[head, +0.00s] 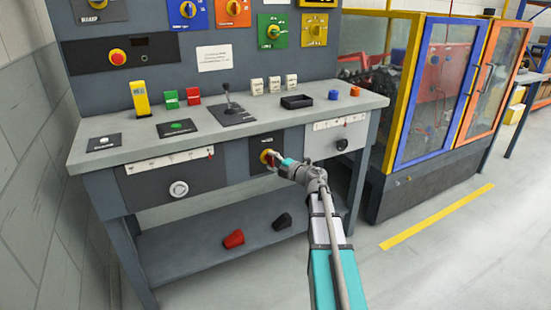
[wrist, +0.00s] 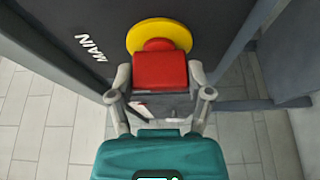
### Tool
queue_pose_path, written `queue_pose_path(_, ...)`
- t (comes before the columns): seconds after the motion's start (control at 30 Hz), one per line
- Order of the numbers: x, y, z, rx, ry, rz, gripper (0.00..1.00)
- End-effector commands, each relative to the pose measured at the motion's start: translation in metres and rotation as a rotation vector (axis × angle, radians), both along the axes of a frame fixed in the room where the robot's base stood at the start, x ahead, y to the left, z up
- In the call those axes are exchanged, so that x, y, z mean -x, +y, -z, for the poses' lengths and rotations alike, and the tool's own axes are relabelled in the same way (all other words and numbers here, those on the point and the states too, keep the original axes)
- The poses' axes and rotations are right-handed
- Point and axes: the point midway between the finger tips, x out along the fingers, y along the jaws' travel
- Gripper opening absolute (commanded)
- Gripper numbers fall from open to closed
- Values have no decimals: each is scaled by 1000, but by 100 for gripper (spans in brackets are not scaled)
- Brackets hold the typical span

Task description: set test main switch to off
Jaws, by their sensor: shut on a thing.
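The test main switch (head: 265,156) is a red handle on a yellow disc, set in a dark panel on the front of the bench. In the wrist view the red handle (wrist: 160,70) stands out from the yellow disc (wrist: 183,35), beside the label MAIN (wrist: 90,47). My gripper (head: 274,159) is at the switch. In the wrist view its fingers (wrist: 160,76) are shut on the red handle, one on each side. The off and on marks cannot be read, so I cannot tell the setting.
The bench top (head: 235,124) above carries buttons, a lever and small blocks. A drawer front with a round knob (head: 179,189) is to the left, another panel (head: 335,137) to the right. A red piece (head: 234,239) and a black piece (head: 283,221) lie on the lower shelf.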

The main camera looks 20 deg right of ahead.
Motion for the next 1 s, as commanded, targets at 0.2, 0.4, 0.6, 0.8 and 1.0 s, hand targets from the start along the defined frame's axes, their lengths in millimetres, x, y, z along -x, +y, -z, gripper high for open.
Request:
queue_pose_path(0.2,-1,-1,0,33,-2,5,18)
queue_pose_path(0.4,-1,-1,0,35,-1,5,18)
queue_pose_path(0.6,-1,-1,0,34,-1,4,79)
queue_pose_path(0.8,-1,0,0,33,-1,2,100)
queue_pose_path(1.0,-1,1,0,33,-1,1,100)
